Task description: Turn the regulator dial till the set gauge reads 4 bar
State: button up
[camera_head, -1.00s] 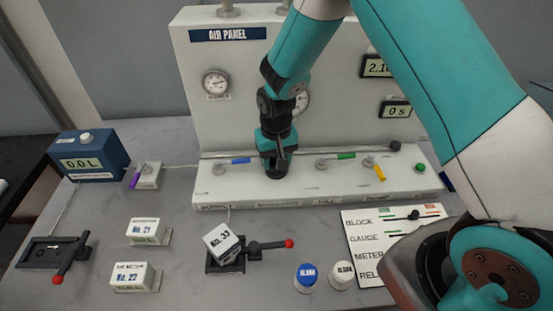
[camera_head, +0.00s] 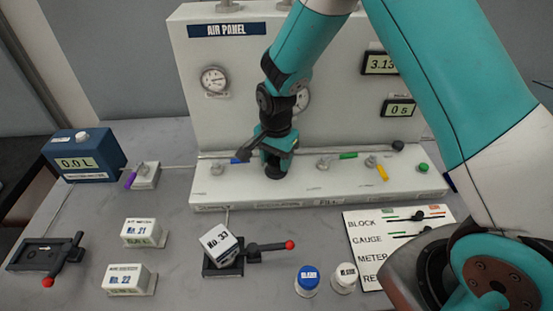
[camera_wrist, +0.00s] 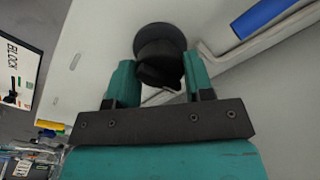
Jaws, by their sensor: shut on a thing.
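My gripper (camera_head: 274,172) points down at the sloping front ledge of the air panel (camera_head: 330,190). In the wrist view, the two teal fingers of my gripper (camera_wrist: 158,68) are on either side of the black round regulator dial (camera_wrist: 161,42), shut on it. In the head view the gripper hides the dial. A digital display (camera_head: 379,64) at the upper right reads about 3.13, its right end hidden by my arm. A round gauge (camera_head: 303,98) behind my wrist is partly covered, and its needle cannot be read. I cannot tell which of these is the set gauge.
Blue (camera_head: 240,157), green (camera_head: 348,155) and yellow (camera_head: 382,173) levers sit along the ledge near my gripper. Another round gauge (camera_head: 214,80) is at left. A block marked No. 33 (camera_head: 219,244) stands tilted in front. Free table lies between the blocks.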

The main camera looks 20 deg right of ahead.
aim_at(276, 157)
jog(key=shift+m, duration=0.9)
jog(key=shift+r, duration=0.1)
jog(key=o, duration=0.9)
notch_tip(276, 157, up, 17)
jog(key=b, duration=0.3)
jog(key=shift+r, duration=0.2)
jog(key=s+a+r+n+y, duration=0.1)
jog(key=s+n, duration=0.5)
jog(key=s, duration=0.2)
jog(key=s+a+n+y, duration=0.1)
jog(key=s+a+n, duration=0.1)
jog(key=s+n, duration=0.5)
jog(key=s+a+r+n+y, duration=0.1)
jog(key=s+n+y, duration=0.1)
jog(key=s+n, duration=0.4)
jog(key=shift+s+a+r+n, duration=0.15)
jog(key=shift+s+r, duration=0.05)
jog(key=shift+s, duration=0.85)
jog(key=shift+s+a+r+n, duration=0.15)
jog(key=shift+s, duration=0.9)
